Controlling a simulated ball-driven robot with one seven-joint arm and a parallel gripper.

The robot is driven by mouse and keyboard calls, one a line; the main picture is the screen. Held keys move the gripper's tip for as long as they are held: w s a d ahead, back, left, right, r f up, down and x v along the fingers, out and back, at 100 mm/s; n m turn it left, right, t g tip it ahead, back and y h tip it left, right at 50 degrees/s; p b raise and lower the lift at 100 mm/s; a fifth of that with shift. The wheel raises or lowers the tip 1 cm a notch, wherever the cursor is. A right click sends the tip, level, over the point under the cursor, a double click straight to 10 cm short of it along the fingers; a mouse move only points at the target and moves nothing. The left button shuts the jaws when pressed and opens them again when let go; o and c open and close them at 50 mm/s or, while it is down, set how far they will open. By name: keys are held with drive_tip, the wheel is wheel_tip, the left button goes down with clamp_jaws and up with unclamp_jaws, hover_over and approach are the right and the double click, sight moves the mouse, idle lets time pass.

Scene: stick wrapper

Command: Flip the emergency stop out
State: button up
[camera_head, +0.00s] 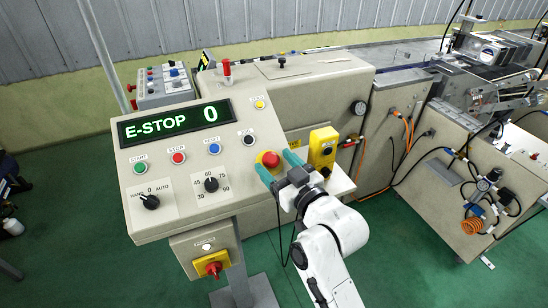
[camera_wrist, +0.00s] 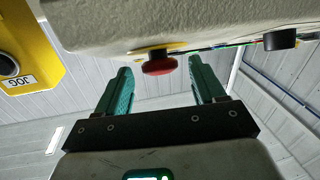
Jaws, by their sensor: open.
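The emergency stop is a red mushroom button (camera_head: 270,159) on a yellow base at the lower right of the sloped control panel (camera_head: 190,190). The panel's display (camera_head: 175,122) reads "E-STOP 0" in green. My gripper (camera_head: 277,165) has teal fingers and is open at the button, one finger on each side of it in the head view. In the wrist view the red button (camera_wrist: 159,66) shows beyond and between the open fingertips (camera_wrist: 160,78), nearer the left one. I cannot tell whether the fingers touch it.
Green, red, blue and black buttons and two black knobs (camera_head: 211,184) are on the panel. A red switch (camera_head: 212,267) sits below.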

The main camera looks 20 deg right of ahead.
drive_tip(key=shift+w+a, duration=0.15)
drive_tip(key=shift+w, duration=0.55)
drive_tip(key=shift+c, duration=0.3)
clamp_jaws()
